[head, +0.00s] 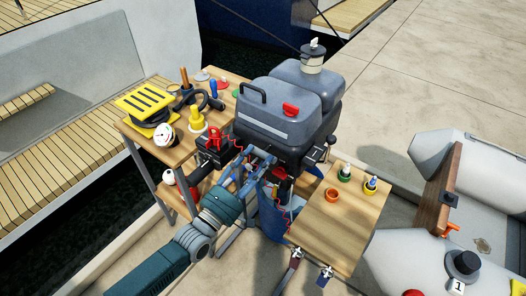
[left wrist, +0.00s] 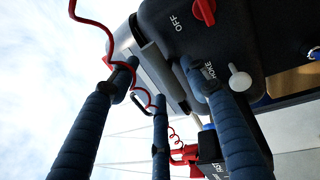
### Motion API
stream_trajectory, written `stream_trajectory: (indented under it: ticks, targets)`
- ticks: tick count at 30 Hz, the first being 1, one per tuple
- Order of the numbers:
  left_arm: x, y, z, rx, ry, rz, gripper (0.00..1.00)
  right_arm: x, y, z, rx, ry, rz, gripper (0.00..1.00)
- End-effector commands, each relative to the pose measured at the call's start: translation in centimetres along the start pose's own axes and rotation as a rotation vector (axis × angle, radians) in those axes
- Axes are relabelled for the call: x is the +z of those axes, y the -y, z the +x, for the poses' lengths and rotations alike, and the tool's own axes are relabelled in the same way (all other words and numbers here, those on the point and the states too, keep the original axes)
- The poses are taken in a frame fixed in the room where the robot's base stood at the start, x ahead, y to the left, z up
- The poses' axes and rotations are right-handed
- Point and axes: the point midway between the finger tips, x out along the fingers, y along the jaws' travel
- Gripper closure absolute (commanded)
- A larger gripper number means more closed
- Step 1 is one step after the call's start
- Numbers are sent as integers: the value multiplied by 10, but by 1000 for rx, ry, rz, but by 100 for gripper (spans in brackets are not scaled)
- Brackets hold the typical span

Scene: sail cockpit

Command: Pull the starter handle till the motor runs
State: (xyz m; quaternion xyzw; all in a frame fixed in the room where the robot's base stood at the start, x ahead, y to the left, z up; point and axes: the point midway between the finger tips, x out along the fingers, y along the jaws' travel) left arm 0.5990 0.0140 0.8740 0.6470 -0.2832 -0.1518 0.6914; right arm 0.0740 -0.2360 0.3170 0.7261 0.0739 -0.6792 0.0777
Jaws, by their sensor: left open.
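The grey outboard motor (head: 285,125) stands in the middle of the head view, with a red knob (head: 291,110) on its cowl. My left gripper (head: 262,158) is at the motor's near lower side, its blue fingers spread open and empty. In the left wrist view the open fingers (left wrist: 157,92) point at the motor's dark front panel (left wrist: 250,30), marked OFF and CHOKE, with a red switch (left wrist: 203,11) and a pale round knob (left wrist: 240,80). A grey part of the motor (left wrist: 152,55) lies between the fingertips. I cannot clearly make out the starter handle.
A red coiled cord (left wrist: 142,85) runs close by the fingers. A wooden side table (head: 325,225) with small coloured cups stands at right, and a crowded wooden table (head: 150,135) at left. A grey inflatable boat (head: 405,255) lies at lower right.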

Motion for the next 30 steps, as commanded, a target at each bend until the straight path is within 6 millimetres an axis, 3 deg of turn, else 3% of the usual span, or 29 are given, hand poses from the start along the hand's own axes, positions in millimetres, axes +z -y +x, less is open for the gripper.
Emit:
stream_trajectory:
  ticks: [6, 17, 24, 30]
  targets:
    - [0, 0, 28, 0, 1, 2, 53, -19, -3, -4, 3, -28, 0, 52]
    - [0, 1, 33, -1, 1, 2, 53, -23, -3, -4, 4, -33, 0, 52]
    - [0, 1, 33, -2, 0, 2, 97, -16, -2, -4, 3, -24, -1, 52]
    - [0, 1, 32, -2, 0, 2, 100, -15, -2, -4, 3, -21, -1, 52]
